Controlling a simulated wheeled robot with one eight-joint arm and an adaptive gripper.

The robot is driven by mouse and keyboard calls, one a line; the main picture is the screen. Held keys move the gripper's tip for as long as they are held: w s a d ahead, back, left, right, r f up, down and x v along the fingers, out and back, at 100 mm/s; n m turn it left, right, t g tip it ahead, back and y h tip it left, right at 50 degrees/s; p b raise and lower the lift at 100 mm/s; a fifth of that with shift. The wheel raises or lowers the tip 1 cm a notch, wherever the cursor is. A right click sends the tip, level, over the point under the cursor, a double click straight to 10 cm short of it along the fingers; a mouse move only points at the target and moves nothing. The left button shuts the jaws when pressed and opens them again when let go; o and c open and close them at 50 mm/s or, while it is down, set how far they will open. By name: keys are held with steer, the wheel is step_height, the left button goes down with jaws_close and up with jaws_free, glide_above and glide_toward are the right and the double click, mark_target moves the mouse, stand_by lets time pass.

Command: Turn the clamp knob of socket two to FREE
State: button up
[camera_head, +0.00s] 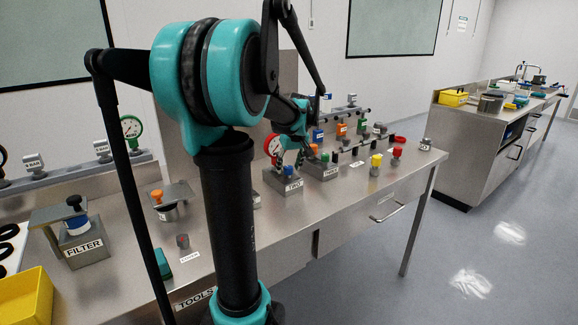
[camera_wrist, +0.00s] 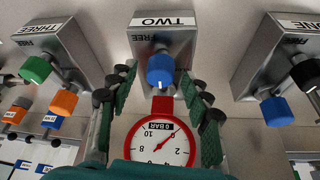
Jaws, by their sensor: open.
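Socket two is a steel block labelled TWO (camera_wrist: 185,18), with FREE lettering beside its blue clamp knob (camera_wrist: 160,70); a white mark shows on the knob's lower edge. The block (camera_head: 290,186) also shows in the head view. In the head view my gripper is partly hidden among the gauge and blocks.
Orange parts (camera_wrist: 63,102) are near THREE. The FILTER block (camera_head: 84,245) and a yellow bin (camera_head: 25,298) are on the bench's left.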

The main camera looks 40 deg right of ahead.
steer(key=shift+c, duration=0.5)
jaws_close()
steer(key=shift+m, duration=0.4)
steer(key=m, duration=0.2)
steer(key=m+g+h, duration=0.1)
steer(key=shift+w+a+m+h, duration=0.1)
steer(key=shift+a+m+h, duration=0.05)
steer(key=shift+m+h, duration=0.2)
steer(key=m+g+h, duration=0.1)
steer(key=m, duration=0.3)
steer(key=shift+w+m, duration=0.15)
steer(key=shift+m, duration=0.2)
steer(key=m+g, duration=0.2)
steer(key=m, duration=0.2)
steer(key=shift+w, duration=0.1)
steer(key=m+g, duration=0.1)
steer(key=m, duration=0.3)
steer(key=shift+w+m+g, duration=0.1)
steer(key=shift+m+g, duration=0.2)
steer(key=shift+g, duration=0.1)
